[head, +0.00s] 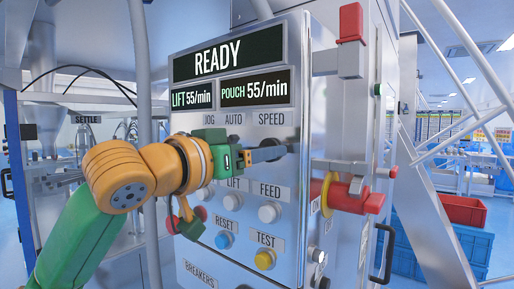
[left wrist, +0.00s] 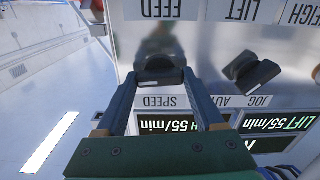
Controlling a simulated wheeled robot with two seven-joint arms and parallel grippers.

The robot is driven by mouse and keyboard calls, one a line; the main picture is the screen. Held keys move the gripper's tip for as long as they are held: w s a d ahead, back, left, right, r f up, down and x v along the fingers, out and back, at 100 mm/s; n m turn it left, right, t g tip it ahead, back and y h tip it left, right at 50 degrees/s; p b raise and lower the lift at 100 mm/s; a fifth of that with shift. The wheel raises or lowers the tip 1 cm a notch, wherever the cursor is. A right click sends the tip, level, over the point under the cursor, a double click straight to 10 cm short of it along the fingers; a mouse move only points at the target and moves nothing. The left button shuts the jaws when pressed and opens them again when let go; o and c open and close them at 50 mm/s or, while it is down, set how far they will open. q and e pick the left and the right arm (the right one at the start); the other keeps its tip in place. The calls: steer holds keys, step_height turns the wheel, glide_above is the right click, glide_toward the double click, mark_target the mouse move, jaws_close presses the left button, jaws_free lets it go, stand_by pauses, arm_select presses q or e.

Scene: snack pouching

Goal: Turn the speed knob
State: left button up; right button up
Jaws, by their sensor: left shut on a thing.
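The control panel (head: 290,215) faces me with a SPEED label (head: 272,118) near its upper right. My left gripper (head: 284,150) reaches the panel just below that label. In the left wrist view, which is upside down, the dark speed knob (left wrist: 160,66) sits between the two fingertips of my left gripper (left wrist: 160,76), by the SPEED label (left wrist: 160,102). The gripper is shut on the knob. The knob is mostly hidden by the fingers in the head view. The displays read READY (head: 218,61), LIFT 55/min (head: 191,98) and POUCH 55/min (head: 255,89). My right gripper is not in view.
A second dark knob (left wrist: 252,76) sits beside the speed knob, near the JOG and AUTO labels. Below are a white FEED button (head: 269,212), a blue RESET button (head: 223,240) and a yellow TEST button (head: 264,259). A red-ended latch (head: 350,195) juts out at the panel's right.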

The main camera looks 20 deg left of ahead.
arm_select(q)
steer(key=shift+m, duration=0.5)
steer(key=o, duration=1.4)
steer(key=b+v, duration=0.3)
steer(key=v, duration=0.4)
